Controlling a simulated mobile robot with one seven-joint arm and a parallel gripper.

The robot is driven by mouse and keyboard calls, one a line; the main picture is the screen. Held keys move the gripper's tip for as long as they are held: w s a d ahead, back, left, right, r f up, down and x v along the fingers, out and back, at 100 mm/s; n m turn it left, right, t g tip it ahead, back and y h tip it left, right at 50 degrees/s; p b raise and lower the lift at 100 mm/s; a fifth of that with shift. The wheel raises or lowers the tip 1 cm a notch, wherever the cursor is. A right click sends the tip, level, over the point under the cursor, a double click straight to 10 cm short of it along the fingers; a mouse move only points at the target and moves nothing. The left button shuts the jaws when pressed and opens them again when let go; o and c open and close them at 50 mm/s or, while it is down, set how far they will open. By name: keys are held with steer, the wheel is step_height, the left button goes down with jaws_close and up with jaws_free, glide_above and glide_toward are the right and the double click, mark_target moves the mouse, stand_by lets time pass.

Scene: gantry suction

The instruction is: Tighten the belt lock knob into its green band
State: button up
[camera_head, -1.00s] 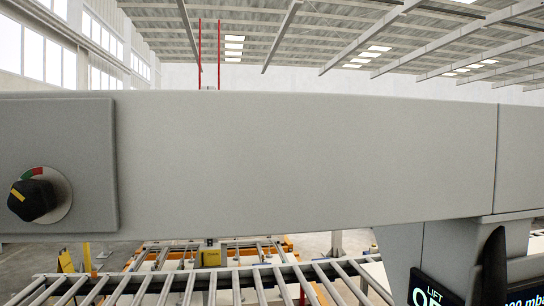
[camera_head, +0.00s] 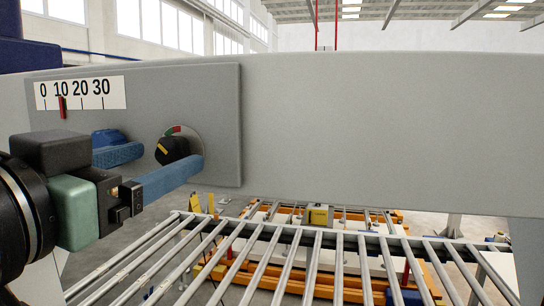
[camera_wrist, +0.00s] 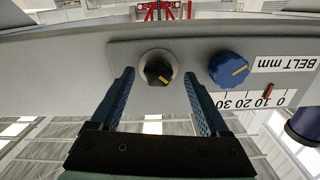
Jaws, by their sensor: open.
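The lock knob (camera_head: 172,150) is black with a yellow pointer. It sits on a grey panel, with a small red and green band (camera_head: 173,131) at its upper edge; the pointer lies to the left of the green part. In the wrist view, which is upside down, the black knob (camera_wrist: 158,70) appears between the tips of my two blue fingers. My gripper (camera_head: 168,158) is open, one finger on each side of the knob in the picture. I see no clear contact, and the remaining depth is hard to judge.
A blue knob (camera_wrist: 229,68) with a yellow pointer sits beside the black one, partly hidden by a finger in the head view. A belt scale (camera_head: 82,92) has a red marker near 10. A roller conveyor (camera_head: 300,255) runs below the grey beam (camera_head: 380,120).

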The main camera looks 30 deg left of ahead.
steer(key=shift+w+a, duration=0.1)
steer(key=shift+w, duration=0.55)
